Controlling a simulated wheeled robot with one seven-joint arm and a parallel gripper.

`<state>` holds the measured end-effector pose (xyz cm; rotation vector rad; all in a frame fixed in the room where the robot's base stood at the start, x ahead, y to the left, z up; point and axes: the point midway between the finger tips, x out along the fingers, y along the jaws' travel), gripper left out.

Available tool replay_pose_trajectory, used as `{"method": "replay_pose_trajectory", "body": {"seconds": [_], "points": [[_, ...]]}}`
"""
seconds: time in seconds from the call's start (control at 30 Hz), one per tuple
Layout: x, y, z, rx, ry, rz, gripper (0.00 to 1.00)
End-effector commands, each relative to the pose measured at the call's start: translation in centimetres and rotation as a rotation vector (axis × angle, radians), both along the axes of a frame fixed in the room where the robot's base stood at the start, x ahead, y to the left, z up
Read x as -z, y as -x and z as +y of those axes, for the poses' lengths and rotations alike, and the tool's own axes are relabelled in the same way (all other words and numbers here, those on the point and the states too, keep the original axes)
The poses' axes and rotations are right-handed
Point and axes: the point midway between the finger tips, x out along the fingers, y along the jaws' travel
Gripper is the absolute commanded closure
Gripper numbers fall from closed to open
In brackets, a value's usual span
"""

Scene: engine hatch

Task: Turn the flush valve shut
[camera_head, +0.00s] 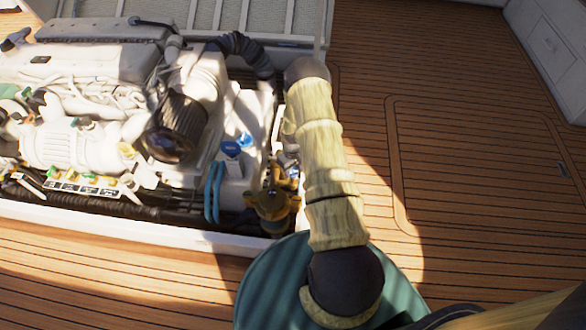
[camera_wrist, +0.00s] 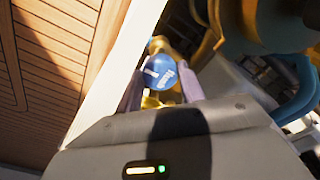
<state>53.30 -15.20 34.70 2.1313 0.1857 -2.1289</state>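The flush valve has a round blue knob (camera_wrist: 161,72) with white lettering and a white mark, set on brass-coloured fittings, in the wrist view. My gripper (camera_wrist: 160,76) has its two pale fingers apart, one on each side of the knob. The right finger appears very close to the knob's edge; I cannot tell whether either finger touches it. In the head view my own arm covers this spot, and I cannot make out the knob or the fingers there.
The open engine hatch holds a white engine (camera_head: 75,140), a white tank with a blue cap (camera_head: 231,149) and a brass strainer (camera_head: 272,204). Blue hoses (camera_head: 213,192) stand beside the tank. A white hatch rim (camera_wrist: 118,85) runs left of the knob. The plank deck (camera_head: 470,190) is clear.

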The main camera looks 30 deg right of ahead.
Motion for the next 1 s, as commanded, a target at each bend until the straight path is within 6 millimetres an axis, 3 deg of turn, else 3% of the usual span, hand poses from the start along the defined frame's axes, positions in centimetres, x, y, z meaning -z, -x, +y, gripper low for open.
{"method": "replay_pose_trajectory", "body": {"seconds": [0.03, 0.1, 0.47, 0.67, 1.0], "points": [[-0.1, -0.1, 0.0, 0.001, 0.001, -0.002, 0.51], [-0.1, -0.1, 0.0, 0.000, 0.001, -0.002, 0.41], [-0.5, 0.0, 0.0, -0.001, 0.000, 0.000, 0.41], [-3.1, -0.1, 0.0, -0.001, 0.001, -0.001, 0.41], [-9.9, -0.1, 0.0, -0.001, 0.001, -0.002, 0.41]]}}
